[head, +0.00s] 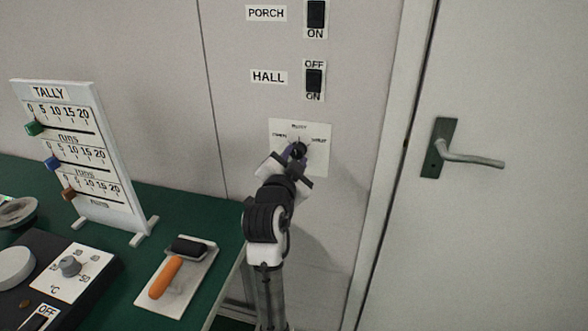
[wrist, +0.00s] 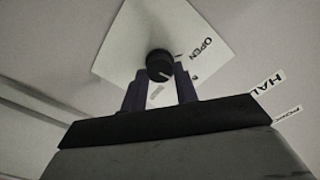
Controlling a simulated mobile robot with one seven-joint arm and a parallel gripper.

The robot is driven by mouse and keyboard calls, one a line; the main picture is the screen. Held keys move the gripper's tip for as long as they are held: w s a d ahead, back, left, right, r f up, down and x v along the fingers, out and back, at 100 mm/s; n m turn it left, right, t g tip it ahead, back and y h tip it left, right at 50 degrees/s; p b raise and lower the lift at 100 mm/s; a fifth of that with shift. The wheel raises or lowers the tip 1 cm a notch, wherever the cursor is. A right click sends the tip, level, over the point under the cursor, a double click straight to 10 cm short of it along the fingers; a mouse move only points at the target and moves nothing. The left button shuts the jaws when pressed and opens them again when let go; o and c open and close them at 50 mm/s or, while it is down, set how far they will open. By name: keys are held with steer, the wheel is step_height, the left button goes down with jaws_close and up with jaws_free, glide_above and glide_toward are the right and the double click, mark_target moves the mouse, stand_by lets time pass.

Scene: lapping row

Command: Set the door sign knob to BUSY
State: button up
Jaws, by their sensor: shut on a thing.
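The door sign is a white plate (head: 318,165) on the wall, left of the door. Its labels read OPEN at the left and BUSY at the top; the right label is too small to read surely. The round black knob (wrist: 159,64) shows in the wrist view with a pale pointer mark on its face; I cannot tell surely which label it points to. My gripper (wrist: 160,82) has its two dark fingers on either side of the knob and is shut on it. In the head view my gripper (head: 297,155) covers part of the knob and the plate's lower left.
HALL (head: 314,81) and PORCH (head: 316,15) switches are above the sign. The door handle (head: 470,155) sticks out at the right. A green table (head: 190,200) at the left holds a TALLY board (head: 75,150), a dial panel (head: 70,267) and a tray with an orange-handled tool (head: 166,278).

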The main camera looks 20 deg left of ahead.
steer(key=shift+f+m+b, duration=0.1)
steer(key=shift+m+b, duration=0.5)
steer(key=shift+m, duration=0.3)
steer(key=o, duration=1)
steer(key=shift+c, duration=0.2)
steer(key=shift+s, duration=0.1)
